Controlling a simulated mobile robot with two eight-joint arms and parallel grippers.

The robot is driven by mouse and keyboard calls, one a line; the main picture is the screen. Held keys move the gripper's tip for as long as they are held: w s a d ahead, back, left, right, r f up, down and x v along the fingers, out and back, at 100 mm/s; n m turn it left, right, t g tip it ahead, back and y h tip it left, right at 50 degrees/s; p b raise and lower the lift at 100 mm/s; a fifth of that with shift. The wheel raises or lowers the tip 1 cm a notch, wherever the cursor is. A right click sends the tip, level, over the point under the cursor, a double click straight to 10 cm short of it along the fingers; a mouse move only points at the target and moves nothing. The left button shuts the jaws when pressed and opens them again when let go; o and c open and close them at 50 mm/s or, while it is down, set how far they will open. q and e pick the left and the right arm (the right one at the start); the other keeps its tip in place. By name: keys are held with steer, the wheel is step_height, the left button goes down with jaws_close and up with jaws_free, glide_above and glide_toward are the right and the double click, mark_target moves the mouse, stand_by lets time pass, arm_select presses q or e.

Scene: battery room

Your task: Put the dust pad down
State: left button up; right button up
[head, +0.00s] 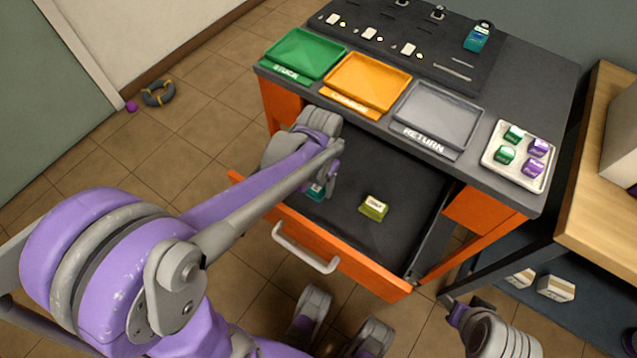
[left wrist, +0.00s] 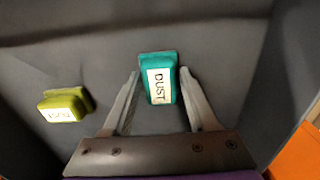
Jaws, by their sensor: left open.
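A teal pad labelled DUST (left wrist: 158,80) lies on the dark floor of the open drawer. It also shows in the head view (head: 315,192), partly hidden by my left arm. My left gripper (left wrist: 157,82) is open, with one finger on each side of the teal pad. In the left wrist view small gaps show between the fingers and the pad. A second pad, olive-yellow, lies to its right in the head view (head: 374,207) and to its left in the left wrist view (left wrist: 66,104). Part of my right arm shows at the lower right; its jaws are unclear.
The orange drawer front (head: 320,240) has a pale handle (head: 305,248). Above the drawer, the bench holds a green tray (head: 304,54), an orange tray (head: 367,82), a grey RETURN tray (head: 437,115) and a white tray of small blocks (head: 497,160). Drawer floor right of the olive pad is free.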

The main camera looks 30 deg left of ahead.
mark_target(320, 184)
arm_select(q)
step_height(320, 184, up, 12)
steer(key=p, duration=0.3)
steer(key=shift+r, duration=0.15)
arm_select(e)
step_height(320, 184, up, 4)
steer(key=shift+w+f, duration=0.1)
arm_select(q)
steer(key=shift+w, duration=0.1)
steer(key=s+d+r+t+p, duration=0.3)
steer(key=s+r+t+p, duration=0.2)
steer(key=s+r+p, duration=0.3)
steer(key=s+p, duration=0.1)
steer(key=p, duration=0.3)
steer(key=shift+s+d+r+n, duration=0.2)
steer(key=shift+s+n, duration=0.1)
steer(key=shift+n, duration=0.1)
arm_select(e)
step_height(320, 184, up, 13)
steer(key=w, duration=0.2)
steer(key=shift+t, duration=0.3)
arm_select(q)
steer(key=shift+s, duration=0.1)
